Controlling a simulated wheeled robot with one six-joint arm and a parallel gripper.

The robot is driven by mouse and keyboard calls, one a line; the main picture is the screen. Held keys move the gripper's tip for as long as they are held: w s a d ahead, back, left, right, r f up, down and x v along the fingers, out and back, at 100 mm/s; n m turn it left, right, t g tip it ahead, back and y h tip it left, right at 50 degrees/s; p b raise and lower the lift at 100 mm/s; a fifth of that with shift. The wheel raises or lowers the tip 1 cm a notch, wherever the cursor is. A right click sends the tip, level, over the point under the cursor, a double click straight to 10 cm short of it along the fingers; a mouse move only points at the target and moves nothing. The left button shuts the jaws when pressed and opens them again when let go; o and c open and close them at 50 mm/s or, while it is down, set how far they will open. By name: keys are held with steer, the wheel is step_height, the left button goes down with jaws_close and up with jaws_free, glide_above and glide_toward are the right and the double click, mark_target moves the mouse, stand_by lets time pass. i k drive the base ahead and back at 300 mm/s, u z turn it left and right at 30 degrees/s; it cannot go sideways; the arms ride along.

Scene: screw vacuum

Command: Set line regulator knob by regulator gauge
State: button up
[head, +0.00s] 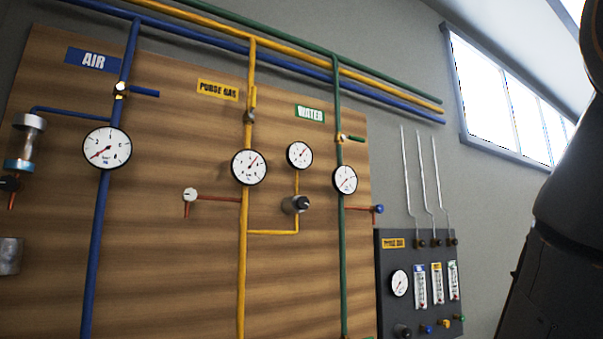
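A wooden board (170,245) carries blue, yellow and green pipes. A black knob on a grey regulator body (296,204) sits on a yellow branch pipe right of the main yellow line. A small round white gauge (299,155) stands directly above it, its red needle pointing to the upper right. A larger gauge (249,167) sits on the main yellow line under the PURGE GAS label (218,90). The frame does not tell which knob is the line regulator. My gripper is not in view; a dark link of my arm fills the right edge.
A dark panel (420,262) at the lower right has a gauge (399,283), several flow tubes and a black knob (402,331). A window (500,95) is at the upper right.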

mark_target(303, 202)
steer(key=u, duration=0.5)
steer(key=k, duration=1.15)
steer(key=u, duration=0.7)
steer(key=i, duration=0.4)
steer(key=z, duration=0.65)
steer(key=i, duration=1)
steer(key=z, duration=0.95)
steer(key=i, duration=0.25)
steer(key=z, duration=0.1)
